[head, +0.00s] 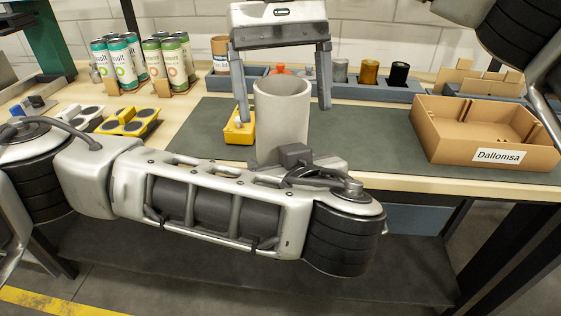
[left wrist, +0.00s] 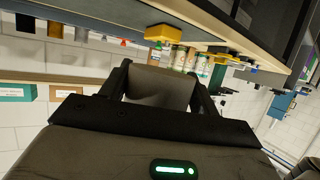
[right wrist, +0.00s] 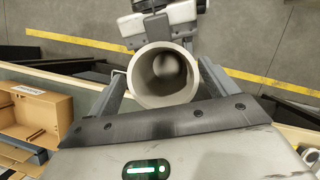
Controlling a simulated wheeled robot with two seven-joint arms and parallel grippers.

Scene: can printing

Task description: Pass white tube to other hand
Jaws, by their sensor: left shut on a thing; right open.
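The white tube (head: 281,118) stands roughly upright above the front of the table, its open end up. My left gripper (left wrist: 160,80) is shut on its lower part; in the head view my left forearm hides most of that hold. In the left wrist view the tube (left wrist: 158,90) fills the space between the fingers. My right gripper (head: 284,108) points down from above and is open. Its fingers are on both sides of the tube's upper part, with a visible gap at the right finger. The right wrist view looks into the tube's open mouth (right wrist: 163,75).
A cardboard box labelled Dallomsa (head: 480,148) stands on the right of the dark mat (head: 370,140). Printed cans (head: 125,62) stand at the back left. A grey-blue rack (head: 345,90) with coloured pieces runs along the back. A yellow block (head: 238,132) lies behind the tube.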

